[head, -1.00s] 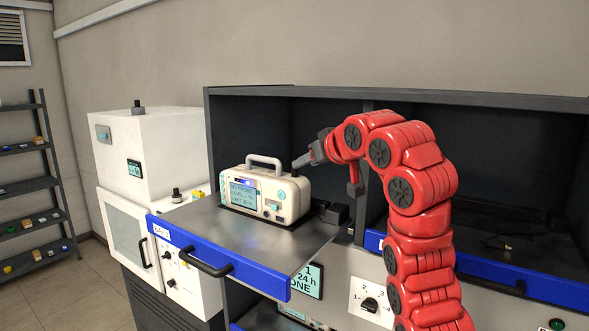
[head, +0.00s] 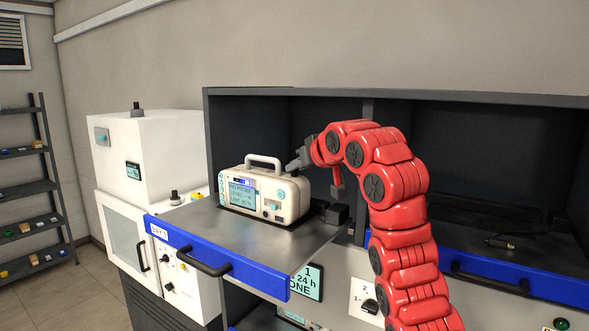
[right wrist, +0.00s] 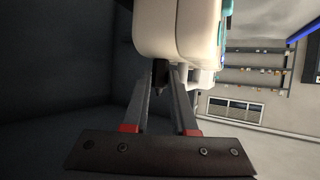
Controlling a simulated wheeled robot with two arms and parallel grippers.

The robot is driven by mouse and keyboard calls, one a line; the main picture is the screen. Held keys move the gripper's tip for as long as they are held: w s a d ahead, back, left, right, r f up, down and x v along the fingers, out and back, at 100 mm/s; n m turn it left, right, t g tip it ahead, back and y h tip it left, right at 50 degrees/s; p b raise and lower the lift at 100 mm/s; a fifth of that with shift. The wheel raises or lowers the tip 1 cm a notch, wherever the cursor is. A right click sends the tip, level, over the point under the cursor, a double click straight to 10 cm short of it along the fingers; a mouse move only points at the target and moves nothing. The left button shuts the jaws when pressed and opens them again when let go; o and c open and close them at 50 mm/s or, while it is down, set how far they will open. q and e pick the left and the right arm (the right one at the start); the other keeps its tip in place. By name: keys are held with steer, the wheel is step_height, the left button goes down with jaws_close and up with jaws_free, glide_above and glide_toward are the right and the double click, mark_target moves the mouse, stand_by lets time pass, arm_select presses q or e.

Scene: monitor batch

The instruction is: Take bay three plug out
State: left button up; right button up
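The pulled-out bay 3 drawer (head: 200,243) holds a cream monitor (head: 283,198) with a top handle and a lit screen. In the right wrist view the monitor's casing (right wrist: 177,28) is at the top, and a short dark plug (right wrist: 160,76) sticks out from it. My right gripper (head: 298,164) is at the monitor's far right side. In its wrist view the fingers (right wrist: 162,85) lie on either side of the plug, with a narrow space between them. Whether they touch it is unclear. In the head view the plug is hidden. My left gripper is not in view.
The rack's upper shelf edge and dark bay walls surround my right arm. A dark block (head: 337,214) sits on the drawer right of the monitor. The right bay drawer (head: 480,285) holds a loose dark connector (head: 500,242). A white cabinet (head: 150,155) stands at left.

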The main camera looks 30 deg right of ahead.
jaws_close()
steer(key=shift+r, duration=0.25)
steer(key=shift+r+p, duration=1.9)
steer(key=shift+r, duration=0.45)
